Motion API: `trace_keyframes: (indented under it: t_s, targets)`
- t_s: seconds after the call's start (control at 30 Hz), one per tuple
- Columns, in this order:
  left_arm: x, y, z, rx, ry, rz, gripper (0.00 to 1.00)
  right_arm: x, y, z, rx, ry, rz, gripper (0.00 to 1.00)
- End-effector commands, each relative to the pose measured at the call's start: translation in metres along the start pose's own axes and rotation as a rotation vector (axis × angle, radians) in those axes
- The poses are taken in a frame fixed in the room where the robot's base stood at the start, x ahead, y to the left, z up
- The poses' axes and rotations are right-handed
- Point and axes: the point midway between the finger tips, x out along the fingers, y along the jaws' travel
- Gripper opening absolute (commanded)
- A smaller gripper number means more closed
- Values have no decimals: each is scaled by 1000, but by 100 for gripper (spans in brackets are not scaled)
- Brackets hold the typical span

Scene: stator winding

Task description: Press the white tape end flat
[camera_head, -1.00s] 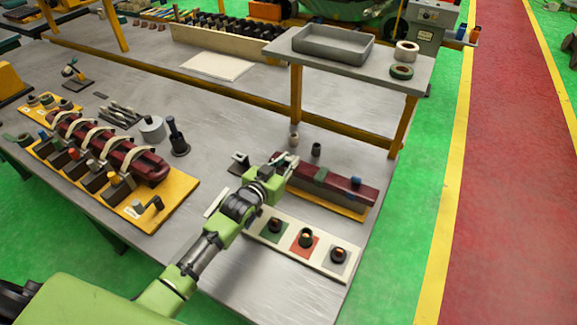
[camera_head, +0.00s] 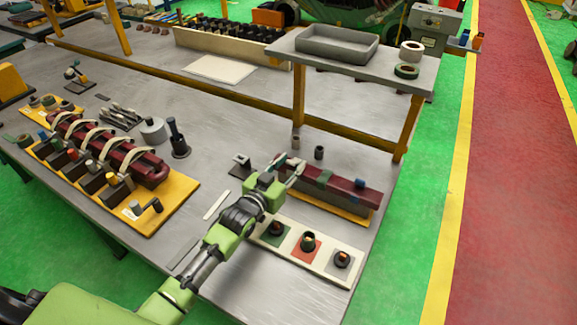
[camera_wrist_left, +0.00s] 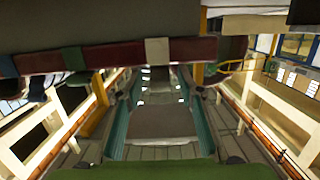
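A dark red bar (camera_head: 341,188) lies on a yellow base at the right of the bench, with a green band (camera_head: 325,177) and a blue band (camera_head: 359,182) on it. My left gripper (camera_head: 287,166) is at the bar's left end. In the left wrist view, the bar (camera_wrist_left: 118,57) crosses the top, with a white tape band (camera_wrist_left: 157,51) around it. My left gripper's fingers (camera_wrist_left: 158,88) stand apart, below the white band in the picture. I cannot tell whether they touch it. The tape end itself is not clear. My right gripper is not in view.
A white board (camera_head: 322,263) with three coloured squares and dark round parts lies in front of the bar. A raised shelf (camera_head: 345,72) on yellow posts stands behind. A second dark red part with white bands (camera_head: 110,145) sits at the left.

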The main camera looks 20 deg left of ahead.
Motion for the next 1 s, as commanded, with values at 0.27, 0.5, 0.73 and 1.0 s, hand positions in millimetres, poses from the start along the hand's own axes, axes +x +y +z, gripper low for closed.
trace_keyframes:
  t_s: [0.27, 0.5, 0.73, 1.0]
  targets:
    - [-31, 0, 2, 0, -2, 1, 35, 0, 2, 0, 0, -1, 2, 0]
    - [-82, 0, 2, -1, -3, 0, 35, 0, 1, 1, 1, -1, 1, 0]
    - [-113, 0, 1, 0, -2, 0, 35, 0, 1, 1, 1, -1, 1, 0]
    - [-120, 0, 0, 0, 0, 0, 35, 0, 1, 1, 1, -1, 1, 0]
